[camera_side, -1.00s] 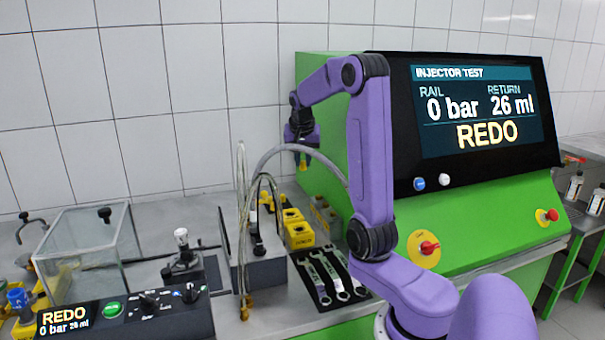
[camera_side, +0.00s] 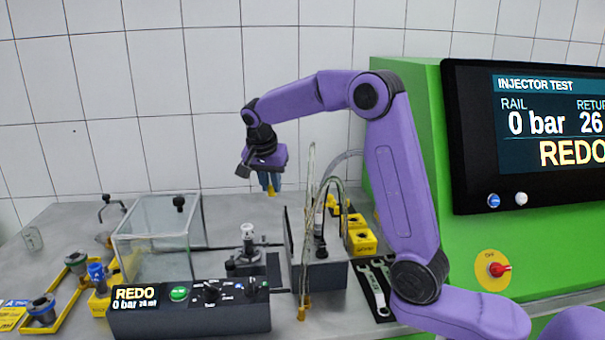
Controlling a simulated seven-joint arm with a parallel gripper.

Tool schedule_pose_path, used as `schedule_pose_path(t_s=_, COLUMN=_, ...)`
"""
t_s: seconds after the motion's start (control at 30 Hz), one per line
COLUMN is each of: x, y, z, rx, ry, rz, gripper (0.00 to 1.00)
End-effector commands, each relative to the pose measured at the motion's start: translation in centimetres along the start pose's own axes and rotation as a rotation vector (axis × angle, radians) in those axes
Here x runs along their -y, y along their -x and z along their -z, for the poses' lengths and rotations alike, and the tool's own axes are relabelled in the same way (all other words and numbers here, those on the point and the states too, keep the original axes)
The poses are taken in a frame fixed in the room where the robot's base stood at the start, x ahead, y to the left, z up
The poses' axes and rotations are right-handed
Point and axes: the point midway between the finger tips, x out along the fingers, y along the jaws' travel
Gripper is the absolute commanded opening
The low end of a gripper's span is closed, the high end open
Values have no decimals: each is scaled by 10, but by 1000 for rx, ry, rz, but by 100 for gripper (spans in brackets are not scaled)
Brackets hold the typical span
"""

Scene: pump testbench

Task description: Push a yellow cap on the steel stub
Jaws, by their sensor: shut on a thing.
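My gripper (camera_side: 270,183) hangs high over the bench, pointing down, left of the hoses. It is shut on a small yellow cap (camera_side: 271,191), whose lower end shows below the fingertips. A small dark fixture (camera_side: 246,262) stands on the bench below and to the left, with an upright pale metal piece (camera_side: 248,234) on top. This may be the steel stub, but it is too small to tell. The cap is well above this piece and apart from it.
A clear box (camera_side: 155,250) stands left of the fixture and a control box (camera_side: 190,312) in front. To the right are a grey block (camera_side: 320,275) with tall hoses (camera_side: 308,225), yellow holders (camera_side: 361,242) and wrenches (camera_side: 374,285). A green test bench (camera_side: 425,150) stands behind on the right.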

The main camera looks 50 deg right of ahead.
Motion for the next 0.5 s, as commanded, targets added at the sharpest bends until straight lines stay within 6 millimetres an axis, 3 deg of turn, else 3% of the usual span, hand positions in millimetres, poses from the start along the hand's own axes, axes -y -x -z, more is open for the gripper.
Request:
schedule_pose_path(t_s=0.17, x=19, y=12, z=-28, rx=-10, ry=4, rz=3, gripper=0)
schedule_pose_path(t_s=0.5, x=18, y=-32, z=-44, rx=-9, ry=2, rz=0, gripper=0)
